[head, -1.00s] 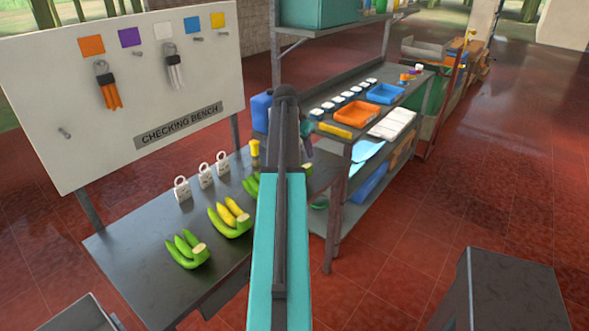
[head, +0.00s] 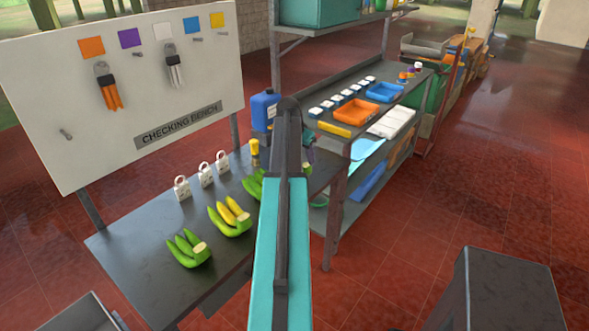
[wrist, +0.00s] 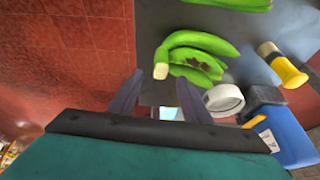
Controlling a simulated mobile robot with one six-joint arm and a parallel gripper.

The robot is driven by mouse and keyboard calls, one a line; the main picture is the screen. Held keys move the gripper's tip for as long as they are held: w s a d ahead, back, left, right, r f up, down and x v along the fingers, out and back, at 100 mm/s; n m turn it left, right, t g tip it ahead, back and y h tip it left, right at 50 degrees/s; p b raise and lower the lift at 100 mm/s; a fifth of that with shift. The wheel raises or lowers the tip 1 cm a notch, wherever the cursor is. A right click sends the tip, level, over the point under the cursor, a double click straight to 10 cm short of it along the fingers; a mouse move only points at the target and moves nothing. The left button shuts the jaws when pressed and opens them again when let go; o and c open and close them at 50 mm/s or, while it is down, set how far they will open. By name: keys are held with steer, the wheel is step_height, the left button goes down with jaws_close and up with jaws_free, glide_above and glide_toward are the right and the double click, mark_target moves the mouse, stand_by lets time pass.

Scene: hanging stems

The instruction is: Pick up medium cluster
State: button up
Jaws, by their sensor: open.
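Three green banana clusters lie along the dark bench (head: 130,262). The near one (head: 188,249) has a few green fingers. The middle one (head: 231,217) has some yellow fingers. The far one (head: 253,186) is mostly hidden behind my arm. Which is the medium one I cannot tell for sure. In the wrist view, a green cluster with dark blotches (wrist: 205,42) lies ahead, its pale cut stem end in line with the gap between my jaws. My gripper (wrist: 160,77) is open and empty. Another green cluster (wrist: 230,3) shows at the top edge.
A blue jug (head: 264,109), a yellow-topped bottle (head: 255,153) and white lock-shaped tags (head: 205,175) stand on the bench. In the wrist view, a white ring (wrist: 224,99) lies beside the cluster. A shelf rack with an orange tray (head: 355,111) stands to the right.

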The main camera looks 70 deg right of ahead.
mark_target(307, 165)
steer(key=shift+p+x, duration=1.15)
steer(key=shift+x, duration=1.2)
jaws_close()
